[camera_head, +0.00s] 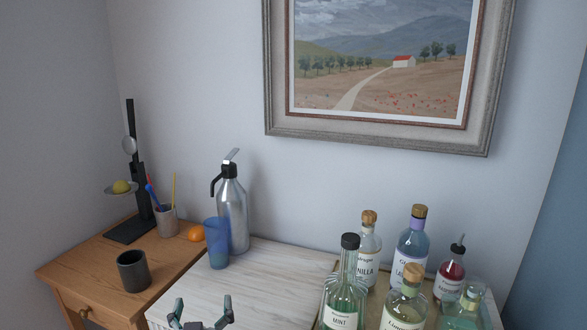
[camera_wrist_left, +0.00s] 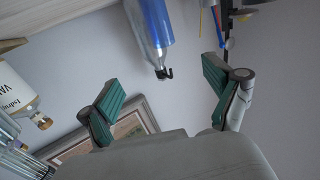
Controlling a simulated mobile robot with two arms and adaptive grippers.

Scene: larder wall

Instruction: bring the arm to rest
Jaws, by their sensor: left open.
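My left gripper (camera_head: 200,314) shows at the bottom edge of the head view, in front of the pale wooden top (camera_head: 272,277). Its two green-padded fingers are spread apart with nothing between them. In the left wrist view the gripper (camera_wrist_left: 160,98) is also open and empty, with the wall and a blue cup (camera_wrist_left: 153,22) beyond the fingers. In the head view that blue cup (camera_head: 217,243) stands behind the gripper, apart from it, in front of a silver siphon bottle (camera_head: 233,205). My right gripper is not in view.
A tray (camera_head: 486,308) of several bottles, including the mint bottle (camera_head: 345,290), stands at the right. A dark cup (camera_head: 132,271), an orange (camera_head: 196,233), a pencil pot (camera_head: 167,220) and a black stand (camera_head: 139,185) are on the wooden cabinet (camera_head: 85,267) at the left. The pale top's middle is clear.

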